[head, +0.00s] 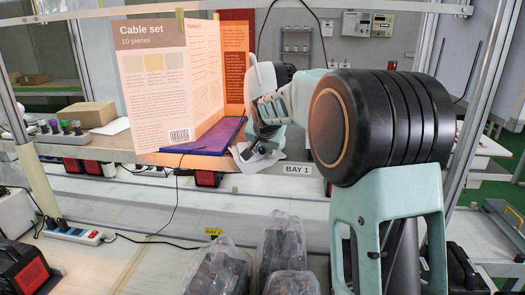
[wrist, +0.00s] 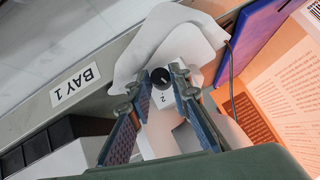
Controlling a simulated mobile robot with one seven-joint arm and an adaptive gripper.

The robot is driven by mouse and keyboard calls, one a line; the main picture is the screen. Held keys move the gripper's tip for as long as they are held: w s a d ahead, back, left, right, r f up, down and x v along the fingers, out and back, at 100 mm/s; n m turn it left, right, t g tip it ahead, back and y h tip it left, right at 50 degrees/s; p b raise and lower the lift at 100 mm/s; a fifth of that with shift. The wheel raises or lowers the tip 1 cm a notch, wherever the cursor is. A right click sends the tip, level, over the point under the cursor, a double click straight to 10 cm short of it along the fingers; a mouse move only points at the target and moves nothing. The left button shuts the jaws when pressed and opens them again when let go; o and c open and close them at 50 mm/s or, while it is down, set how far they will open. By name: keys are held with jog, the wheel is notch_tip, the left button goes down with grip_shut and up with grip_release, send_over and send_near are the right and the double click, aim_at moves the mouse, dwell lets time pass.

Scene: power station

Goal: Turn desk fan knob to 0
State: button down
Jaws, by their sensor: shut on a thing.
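The black round knob (wrist: 160,77) sits on a white desk fan body (wrist: 184,45), with the digit 2 printed beside it. My gripper (wrist: 160,73) has its two fingertips on either side of the knob and is shut on it. The knob's pointer is too small to read. In the head view my gripper (head: 264,138) is low over the bench, beside a purple mat. The knob is hidden there by my arm, and the fan is mostly hidden.
A large Cable set board (head: 155,85) stands left of my gripper, with the purple mat (head: 212,138) at its foot. A BAY 1 label (head: 298,169) marks the bench's front edge. Bagged items (head: 283,245) stand lower in front. A cardboard box (head: 88,114) is at the left.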

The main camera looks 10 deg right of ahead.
jog(key=shift+w+a+f+n+g+h+b, duration=0.15)
jog(key=shift+a+n+g+h+b, duration=0.25)
jog(key=shift+n+h+b, duration=0.55)
jog(key=n+h+b, duration=0.1)
jog(key=h, duration=0.2)
jog(key=shift+a+g, duration=0.2)
jog(key=shift+g, duration=0.1)
jog(key=n+h, duration=0.1)
jog(key=h, duration=0.1)
jog(key=shift+w+a+f+n+g+h+b, duration=0.1)
jog(key=shift+a+n+g+h+b, duration=0.1)
jog(key=shift+n+g+h+b, duration=0.15)
jog(key=shift+a+f+n+h+b, duration=0.15)
jog(key=shift+n+h+b, duration=0.15)
jog(key=shift+n+h, duration=1)
jog(key=shift+m+h, duration=0.3)
jog(key=c, duration=1.8)
grip_release()
jog(key=shift+o, duration=0.2)
jog(key=v, duration=0.8)
